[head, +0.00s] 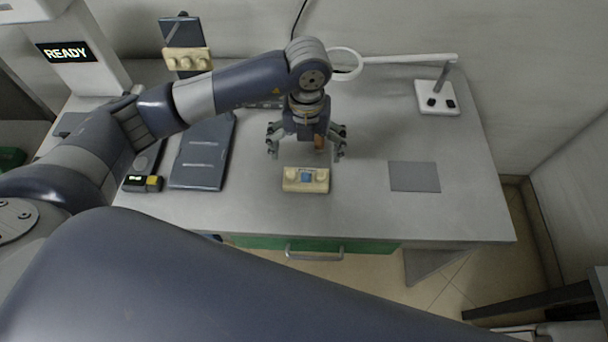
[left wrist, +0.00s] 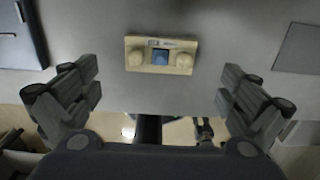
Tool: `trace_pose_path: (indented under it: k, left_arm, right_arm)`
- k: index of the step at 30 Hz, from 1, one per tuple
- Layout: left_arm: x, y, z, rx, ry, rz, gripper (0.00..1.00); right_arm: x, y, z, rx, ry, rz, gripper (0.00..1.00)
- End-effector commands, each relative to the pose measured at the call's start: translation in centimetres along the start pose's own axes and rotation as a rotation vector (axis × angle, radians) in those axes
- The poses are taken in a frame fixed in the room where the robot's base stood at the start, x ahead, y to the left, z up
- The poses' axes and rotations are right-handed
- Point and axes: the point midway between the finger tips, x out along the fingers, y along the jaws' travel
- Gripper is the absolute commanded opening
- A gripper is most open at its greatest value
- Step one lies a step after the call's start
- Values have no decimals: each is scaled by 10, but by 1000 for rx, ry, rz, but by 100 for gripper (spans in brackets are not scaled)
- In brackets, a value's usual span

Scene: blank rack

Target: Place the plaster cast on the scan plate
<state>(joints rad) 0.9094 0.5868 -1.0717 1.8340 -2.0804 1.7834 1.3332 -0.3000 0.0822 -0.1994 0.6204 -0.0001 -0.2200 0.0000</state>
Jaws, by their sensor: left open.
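A cream plaster cast (head: 291,185) with a rounded bump at each end and a blue square in its middle lies on the table near the front edge. It also shows in the left wrist view (left wrist: 135,62), at top centre between the fingers. My left gripper (head: 306,152) is open and empty, pointing down just behind and above the cast; its spread fingers also show in the left wrist view (left wrist: 160,88). A flat grey square plate (head: 414,177) lies bare to the right; I cannot tell for certain that it is the scan plate. My right gripper is out of view.
A dark tray (head: 203,150) and a small device with a yellow button (head: 153,184) lie on the left. Behind are another cream bumpy block (head: 188,60) at a dark panel, a READY display (head: 66,52) and a ring lamp (head: 437,97). The table between cast and grey plate is clear.

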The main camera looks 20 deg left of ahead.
Motion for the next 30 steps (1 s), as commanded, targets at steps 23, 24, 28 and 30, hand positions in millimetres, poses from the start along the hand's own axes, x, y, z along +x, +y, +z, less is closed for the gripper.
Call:
trace_pose_path:
  k: [23,24,28,30]
  left_arm:
    - [94,0,3,1,5,-2,100]
    - [95,0,3,1,4,-2,100]
    - [96,0,3,2,3,-2,100]
    - [96,0,3,2,3,-2,100]
  right_arm:
    - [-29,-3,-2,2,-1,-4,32]
    - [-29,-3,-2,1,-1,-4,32]
    - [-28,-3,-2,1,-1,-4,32]
    - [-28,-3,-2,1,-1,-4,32]
